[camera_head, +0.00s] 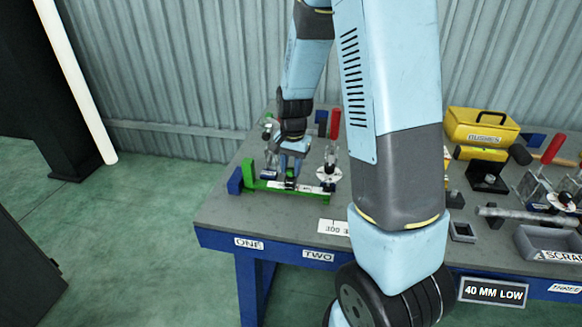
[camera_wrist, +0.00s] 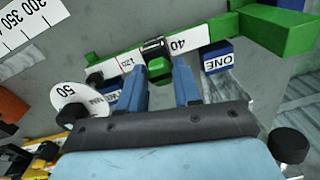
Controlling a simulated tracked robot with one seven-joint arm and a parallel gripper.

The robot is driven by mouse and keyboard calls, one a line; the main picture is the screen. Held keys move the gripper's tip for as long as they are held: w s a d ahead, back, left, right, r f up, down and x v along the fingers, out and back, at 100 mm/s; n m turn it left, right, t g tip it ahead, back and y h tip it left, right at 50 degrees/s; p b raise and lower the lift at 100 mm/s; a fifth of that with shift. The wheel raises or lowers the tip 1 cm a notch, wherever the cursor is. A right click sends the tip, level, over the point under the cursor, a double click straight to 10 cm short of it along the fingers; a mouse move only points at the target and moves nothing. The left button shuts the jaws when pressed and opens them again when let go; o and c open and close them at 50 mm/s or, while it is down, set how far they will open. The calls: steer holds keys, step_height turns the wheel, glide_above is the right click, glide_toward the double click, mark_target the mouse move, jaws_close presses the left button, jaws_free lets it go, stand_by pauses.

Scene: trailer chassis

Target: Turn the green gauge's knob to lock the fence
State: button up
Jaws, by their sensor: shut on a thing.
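The green gauge (camera_head: 262,185) lies along the left part of the bench, with an upright green end at its left. In the wrist view the green gauge (camera_wrist: 285,27) crosses the top, with a white scale strip marked 40 and 120. A dark sliding fence (camera_wrist: 153,46) sits across the strip, and its green knob (camera_wrist: 159,70) sticks out toward me. My gripper (camera_head: 290,169) reaches down over the gauge's middle. In the wrist view the blue fingers of my gripper (camera_wrist: 160,80) stand on both sides of the knob and are shut on it. The exact finger contact is hard to see.
A blue block labelled ONE (camera_wrist: 217,58) sits close to my right finger in the wrist view. A white disc marked 50 (camera_wrist: 75,100) is at its left. A red-handled clamp (camera_head: 334,125) stands right of my gripper. A yellow toolbox (camera_head: 482,127) and grey scrap tray (camera_head: 548,243) are farther right.

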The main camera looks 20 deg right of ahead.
stand_by(0.4)
steer(key=o, duration=1.1)
steer(key=shift+c, duration=0.2)
step_height(320, 180, up, 14)
steer(key=shift+s+d+f, duration=0.15)
steer(key=shift+s+d, duration=0.05)
